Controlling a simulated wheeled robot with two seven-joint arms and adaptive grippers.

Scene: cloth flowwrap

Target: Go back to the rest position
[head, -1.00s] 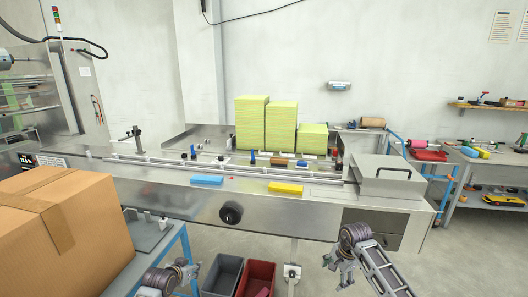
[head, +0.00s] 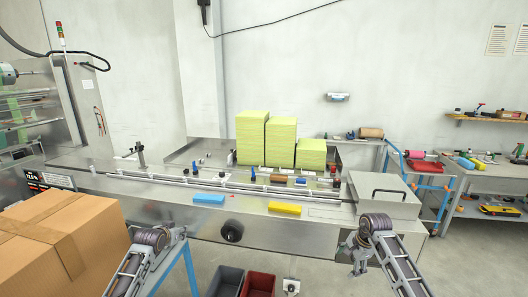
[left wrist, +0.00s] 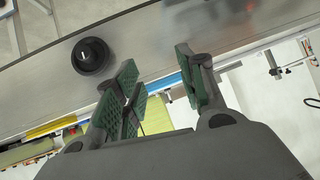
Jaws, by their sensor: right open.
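My left gripper (head: 181,236) hangs in front of the steel machine, above the blue-framed table. In the left wrist view its two green-padded fingers (left wrist: 158,88) stand apart with nothing between them. My right gripper (head: 352,264) is in front of the machine's right part, open and pointing down; I see nothing in it. A blue block (head: 209,198) and a yellow block (head: 285,208) lie on the machine's front ledge (head: 245,207), apart from both grippers. They also show partly behind the fingers in the left wrist view, blue (left wrist: 164,84) and yellow (left wrist: 50,127).
A large cardboard box (head: 95,225) stands at the left, close to my left arm. Yellow-green stacks (head: 250,140) stand behind the conveyor. A grey bin (head: 226,281) and a red bin (head: 259,284) are on the floor below. A round black knob (head: 232,231) sticks out of the machine front.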

